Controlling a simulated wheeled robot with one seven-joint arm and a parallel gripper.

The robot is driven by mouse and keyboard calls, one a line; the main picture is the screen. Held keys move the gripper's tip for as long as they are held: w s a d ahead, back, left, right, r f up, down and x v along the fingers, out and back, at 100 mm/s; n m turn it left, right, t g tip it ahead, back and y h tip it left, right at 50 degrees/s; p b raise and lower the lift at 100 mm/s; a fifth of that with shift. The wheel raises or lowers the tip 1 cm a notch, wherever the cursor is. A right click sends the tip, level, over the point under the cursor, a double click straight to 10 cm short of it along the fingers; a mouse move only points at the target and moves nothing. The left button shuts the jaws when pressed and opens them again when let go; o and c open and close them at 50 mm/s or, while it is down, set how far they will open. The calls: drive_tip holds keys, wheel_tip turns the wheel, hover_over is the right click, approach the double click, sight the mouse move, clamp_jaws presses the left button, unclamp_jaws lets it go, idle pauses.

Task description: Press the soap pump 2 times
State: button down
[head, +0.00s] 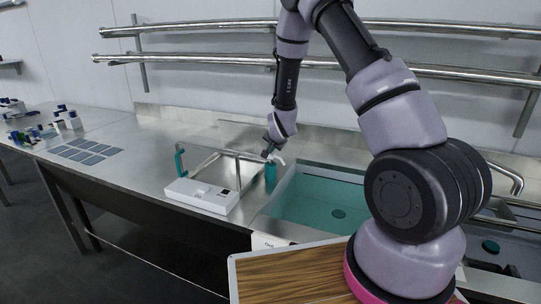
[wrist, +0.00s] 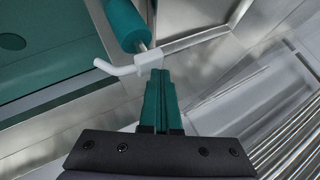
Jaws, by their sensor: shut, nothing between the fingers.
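The soap pump has a teal bottle (head: 270,174) standing between the two basins. Its white pump head (head: 279,161) has a spout that points right in the head view. In the wrist view the teal bottle (wrist: 126,22) is at the top and the white pump head (wrist: 122,69) with its bent spout lies just beyond my fingertips. My gripper (wrist: 159,73) is shut with its teal fingers together and empty. Its tips overlap the pump head's edge in the picture; I cannot tell whether they touch. In the head view my gripper (head: 268,153) is right above the pump.
A teal basin (head: 318,205) lies right of the bottle and a steel basin (head: 232,172) left of it. A white box (head: 203,197) sits on the front edge, near a teal upright handle (head: 180,161). Steel rails (head: 200,57) run along the wall behind my arm.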

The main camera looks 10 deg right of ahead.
sight(270, 155)
drive_tip(key=shift+r, duration=0.6)
drive_tip(key=shift+r, duration=2.55)
